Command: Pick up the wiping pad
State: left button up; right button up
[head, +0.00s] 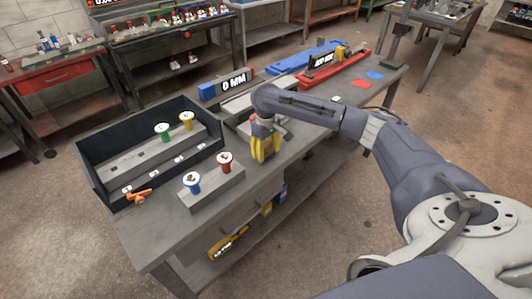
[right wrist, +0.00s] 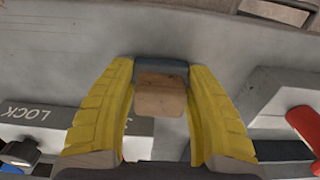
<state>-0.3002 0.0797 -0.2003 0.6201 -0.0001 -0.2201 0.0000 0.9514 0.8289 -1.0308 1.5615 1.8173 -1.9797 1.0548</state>
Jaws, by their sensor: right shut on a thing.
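My right gripper (head: 265,154) has yellow fingers and points down over the bench, behind the block with the red and blue knobs. In the right wrist view its fingers (right wrist: 160,88) are closed on both sides of the wiping pad (right wrist: 160,96). The pad shows a brown, wood-like block with a dark grey-blue strip at its far edge. In the head view the fingers hide most of the pad, and I cannot tell whether it touches the bench. My left gripper is not in view.
The grey bench (head: 150,238) carries a dark open tray (head: 84,166) with green and yellow knobs. A grey block (head: 212,188) bears red and blue knobs close to my gripper. A "0 MM" display (head: 234,84), blue and red rails stand behind. An orange item (head: 139,195) lies at left.

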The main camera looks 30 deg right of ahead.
aim_at(266, 144)
notch_tip(266, 144, up, 19)
dwell(0.6)
jog(key=shift+r, duration=0.1)
jog(key=o, duration=0.7)
jog(key=shift+c, duration=0.2)
jog(key=c, duration=0.5)
